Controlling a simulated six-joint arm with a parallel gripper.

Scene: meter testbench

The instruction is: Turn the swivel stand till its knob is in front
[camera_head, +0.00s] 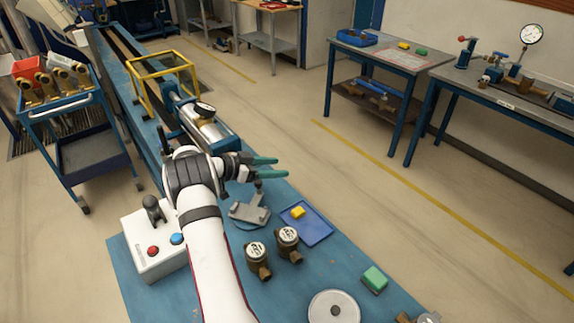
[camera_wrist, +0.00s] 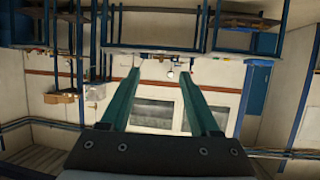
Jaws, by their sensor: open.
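The swivel stand, a grey cradle (camera_head: 247,212) on a round blue-grey base, sits on the blue bench in the head view. A small dark upright piece, likely its knob (camera_head: 258,184), shows at its back edge, just below my gripper. My gripper (camera_head: 281,167) is above and behind the stand, with its two teal fingers pointing right. The fingers are spread and empty. In the wrist view my gripper (camera_wrist: 160,72) shows the same gap, with only the room behind it. The stand does not show in the wrist view.
A blue tray (camera_head: 317,232) with a yellow block lies right of the stand. Two brass meters (camera_head: 258,262) stand in front. A control box (camera_head: 153,245) is to the left. A green block (camera_head: 374,279) and a white disc (camera_head: 322,314) are nearer the front right.

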